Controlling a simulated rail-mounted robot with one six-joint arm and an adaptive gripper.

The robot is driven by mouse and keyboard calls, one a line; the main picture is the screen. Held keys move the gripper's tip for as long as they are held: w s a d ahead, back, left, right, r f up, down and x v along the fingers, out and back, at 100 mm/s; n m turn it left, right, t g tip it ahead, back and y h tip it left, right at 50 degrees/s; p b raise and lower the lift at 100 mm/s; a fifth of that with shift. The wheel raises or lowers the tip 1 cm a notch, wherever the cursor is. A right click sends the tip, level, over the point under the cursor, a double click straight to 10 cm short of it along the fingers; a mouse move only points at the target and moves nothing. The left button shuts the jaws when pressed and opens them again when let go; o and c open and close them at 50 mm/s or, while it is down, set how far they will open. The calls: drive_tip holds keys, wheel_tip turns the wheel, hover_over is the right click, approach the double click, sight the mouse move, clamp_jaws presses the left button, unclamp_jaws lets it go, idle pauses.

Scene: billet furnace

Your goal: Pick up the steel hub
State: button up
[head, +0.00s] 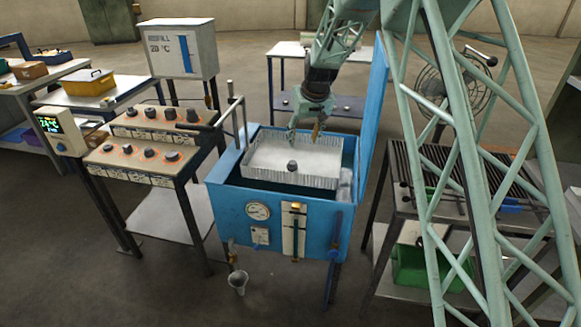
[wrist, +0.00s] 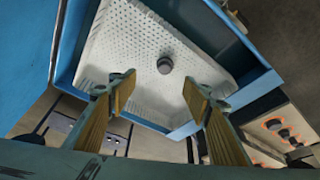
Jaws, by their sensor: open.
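A small dark grey steel hub (head: 292,166) sits on the white perforated tray (head: 270,150) inside the blue tank (head: 225,200). In the wrist view the hub (wrist: 165,65) stands on the tray floor, beyond the fingertips and roughly in line with the gap between them. My gripper (head: 304,134) is over the far part of the tray in the head view. In the wrist view my gripper (wrist: 163,88) has its two yellow-padded fingers wide apart with nothing between them. The hub is apart from both fingers.
The tank's raised blue lid (head: 373,110) stands close on the right of my arm. A furnace bench (head: 150,150) with several dark parts on glowing spots is on the left. A slatted table (head: 400,165) stands on the right.

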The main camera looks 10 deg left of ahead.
drive_tip(key=a+f, duration=0.1)
drive_tip(key=w+a+f, duration=0.1)
drive_tip(key=f, duration=0.1)
drive_tip(key=w+f, duration=0.1)
drive_tip(key=shift+w+a+f, duration=0.2)
drive_tip(key=shift+a, duration=0.2)
drive_tip(key=shift+f, duration=0.1)
drive_tip(key=b, duration=0.1)
hover_over(292, 162)
drive_tip(key=s+d, duration=0.1)
drive_tip(key=s, duration=0.1)
drive_tip(key=shift+s+f, duration=0.1)
drive_tip(key=shift+f, duration=3.8)
drive_tip(key=shift+f, duration=0.1)
drive_tip(key=shift+b+x, duration=0.75)
drive_tip(key=shift+x, duration=1.8)
drive_tip(key=shift+c, duration=0.2)
drive_tip(key=c, duration=1)
drive_tip(key=shift+c, duration=0.8)
